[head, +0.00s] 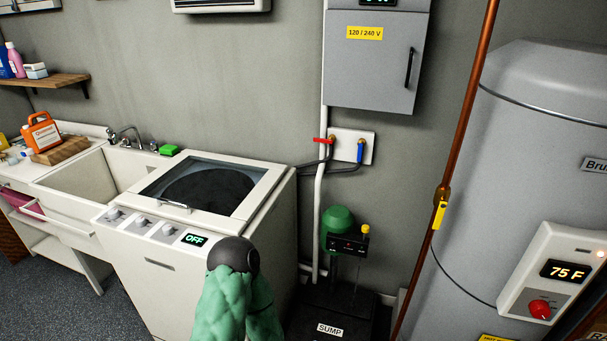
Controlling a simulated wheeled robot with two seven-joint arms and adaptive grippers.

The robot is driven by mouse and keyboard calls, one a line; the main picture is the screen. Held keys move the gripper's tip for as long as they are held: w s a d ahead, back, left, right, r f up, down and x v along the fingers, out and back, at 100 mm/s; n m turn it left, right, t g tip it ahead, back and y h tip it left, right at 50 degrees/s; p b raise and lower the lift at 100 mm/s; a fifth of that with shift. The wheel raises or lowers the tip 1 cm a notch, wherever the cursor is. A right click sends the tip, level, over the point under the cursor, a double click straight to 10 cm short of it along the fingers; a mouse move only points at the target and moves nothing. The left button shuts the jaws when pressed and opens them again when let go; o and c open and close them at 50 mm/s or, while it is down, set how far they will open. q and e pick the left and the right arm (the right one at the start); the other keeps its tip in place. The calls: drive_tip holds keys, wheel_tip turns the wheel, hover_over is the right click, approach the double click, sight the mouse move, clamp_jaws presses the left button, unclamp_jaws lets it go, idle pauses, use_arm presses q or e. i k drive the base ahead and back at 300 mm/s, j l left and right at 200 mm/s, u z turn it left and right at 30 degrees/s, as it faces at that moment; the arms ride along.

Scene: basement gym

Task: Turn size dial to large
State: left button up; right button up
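The white washing machine (160,292) stands at the centre left, with a dark glass lid (205,187) that is closed. Its sloped front panel carries a row of small dials: a left dial (115,213), a middle dial (141,221) and a right dial (168,229). Their labels and pointer settings are too small to read, so I cannot tell which is the size dial. A display (194,240) to their right reads OFF in green. A green shape with a dark rounded top hides part of the machine's front right. Neither gripper shows.
A utility sink (85,181) adjoins the machine on the left, with an orange jug (41,133) beyond. A black sump unit (328,312), a copper pipe (460,130) and a grey water heater (545,115) stand on the right. Carpeted floor (45,305) shows at lower left.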

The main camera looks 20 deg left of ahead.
sight(168, 230)
drive_tip(key=u, duration=1.6)
